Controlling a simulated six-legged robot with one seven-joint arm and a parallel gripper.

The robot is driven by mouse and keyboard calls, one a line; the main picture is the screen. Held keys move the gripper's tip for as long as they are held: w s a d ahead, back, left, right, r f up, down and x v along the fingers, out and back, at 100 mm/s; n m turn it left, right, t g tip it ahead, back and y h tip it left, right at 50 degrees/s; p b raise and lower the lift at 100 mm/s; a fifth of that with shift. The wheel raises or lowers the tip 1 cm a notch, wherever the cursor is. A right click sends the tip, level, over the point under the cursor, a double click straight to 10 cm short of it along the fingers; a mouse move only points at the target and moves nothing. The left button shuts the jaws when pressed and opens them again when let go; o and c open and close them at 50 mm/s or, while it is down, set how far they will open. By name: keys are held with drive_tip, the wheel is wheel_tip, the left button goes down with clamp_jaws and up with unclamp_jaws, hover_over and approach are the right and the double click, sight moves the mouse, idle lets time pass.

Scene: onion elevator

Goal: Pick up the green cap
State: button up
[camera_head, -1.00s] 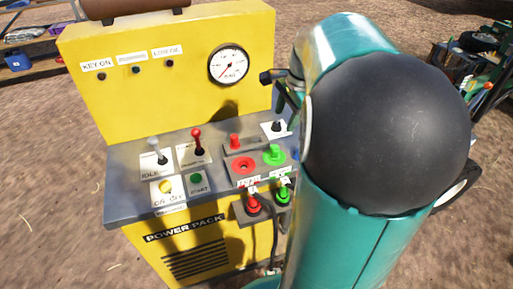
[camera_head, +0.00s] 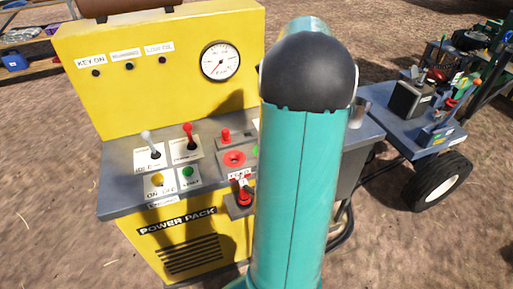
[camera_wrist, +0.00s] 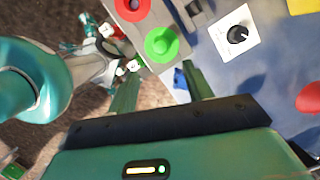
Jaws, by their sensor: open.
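The green cap (camera_wrist: 162,43) shows in the wrist view as a round green disc with a raised knob, on a pale plate beside a red ring-shaped port (camera_wrist: 132,6). In the head view only a sliver of green (camera_head: 256,151) shows past my arm. My gripper (camera_wrist: 161,82) is open in the wrist view, its two green fingers apart and pointing toward the panel. The cap lies beyond the fingertips, roughly in line with the gap, and is not between them. In the head view my arm hides my gripper.
The yellow power pack (camera_head: 160,75) has levers, buttons and a gauge (camera_head: 220,61). A red connector (camera_head: 243,196) hangs at its front edge. In the wrist view a black knob (camera_wrist: 238,34) sits right of the cap. A wheeled cart (camera_head: 420,135) stands to the right.

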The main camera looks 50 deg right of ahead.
drive_tip(key=x, duration=0.7)
drive_tip(key=shift+s+f, duration=0.15)
drive_tip(key=shift+f, duration=0.15)
drive_tip(key=shift+x, duration=3.1)
drive_tip(key=c, duration=1.1)
drive_tip(key=shift+o, duration=0.2)
drive_tip(key=shift+r, duration=0.1)
